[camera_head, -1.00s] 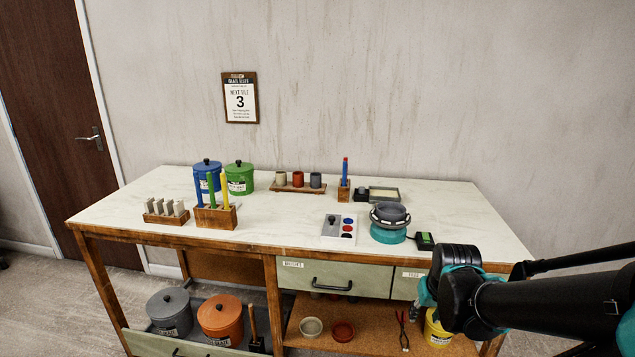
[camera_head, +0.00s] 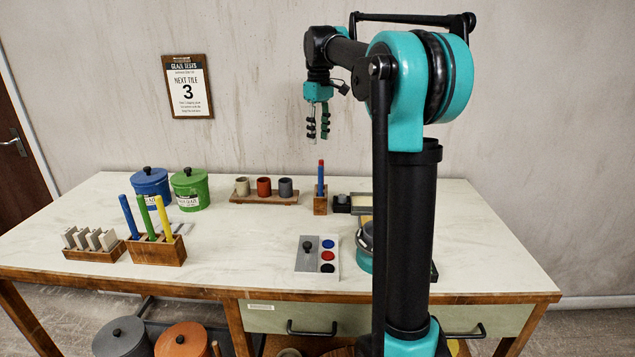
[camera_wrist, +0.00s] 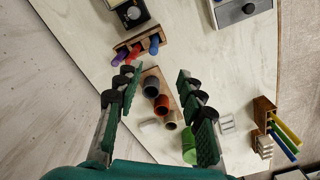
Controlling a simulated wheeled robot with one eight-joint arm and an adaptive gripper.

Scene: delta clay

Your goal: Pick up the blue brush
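A long blue handle (camera_head: 129,216) stands in a wooden block (camera_head: 158,250) at the left of the table, beside a green and a yellow one. In the wrist view this blue handle (camera_wrist: 282,147) is at the right. A small wooden holder (camera_head: 320,205) at the back middle has a blue stick (camera_head: 321,180) with a red top; the wrist view shows red, purple and blue sticks (camera_wrist: 154,44) there. I cannot tell which blue item is the brush. My gripper (camera_head: 318,134) hangs empty above the back of the table. In the wrist view its fingers (camera_wrist: 155,88) are wide apart.
A rack of three cups (camera_head: 264,198) is below my gripper, left of the small holder. Blue (camera_head: 151,184) and green (camera_head: 190,189) lidded pots stand behind the block. A grey panel with coloured discs (camera_head: 318,257) lies in front. Bare tabletop is between the block and panel.

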